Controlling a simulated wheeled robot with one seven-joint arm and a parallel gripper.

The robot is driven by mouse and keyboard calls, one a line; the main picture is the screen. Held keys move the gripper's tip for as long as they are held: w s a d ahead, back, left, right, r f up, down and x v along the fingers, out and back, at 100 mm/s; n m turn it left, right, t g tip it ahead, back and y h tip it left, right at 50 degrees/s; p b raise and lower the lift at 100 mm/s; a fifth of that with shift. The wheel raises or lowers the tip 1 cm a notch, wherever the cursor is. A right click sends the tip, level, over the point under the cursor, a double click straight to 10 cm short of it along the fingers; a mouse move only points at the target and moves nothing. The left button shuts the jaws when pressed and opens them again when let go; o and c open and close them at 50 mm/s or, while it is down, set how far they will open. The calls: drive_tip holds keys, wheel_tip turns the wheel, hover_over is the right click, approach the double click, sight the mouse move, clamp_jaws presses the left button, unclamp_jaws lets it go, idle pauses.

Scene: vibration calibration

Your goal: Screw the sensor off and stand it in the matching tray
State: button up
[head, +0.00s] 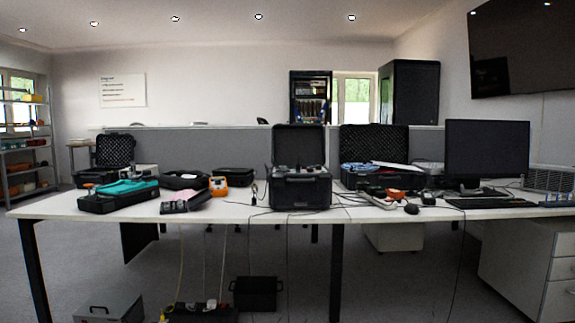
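My gripper is not in view. A black hard case (301,191) stands at the middle of the long white table (240,211), its lid (298,144) raised. Small items show on the case's top panel, too small to tell whether one is the sensor. I cannot pick out the sensor or its matching tray for certain. A low black case with teal cloth or foam (130,187) lies open at the table's left. Another open black case with a foam-lined lid (374,144) stands right of the middle.
An orange device (219,186) and a dark keypad-like device (186,203) lie left of the middle case. A monitor (486,153), keyboard (490,203) and mouse (411,209) occupy the right. Cables hang below the table.

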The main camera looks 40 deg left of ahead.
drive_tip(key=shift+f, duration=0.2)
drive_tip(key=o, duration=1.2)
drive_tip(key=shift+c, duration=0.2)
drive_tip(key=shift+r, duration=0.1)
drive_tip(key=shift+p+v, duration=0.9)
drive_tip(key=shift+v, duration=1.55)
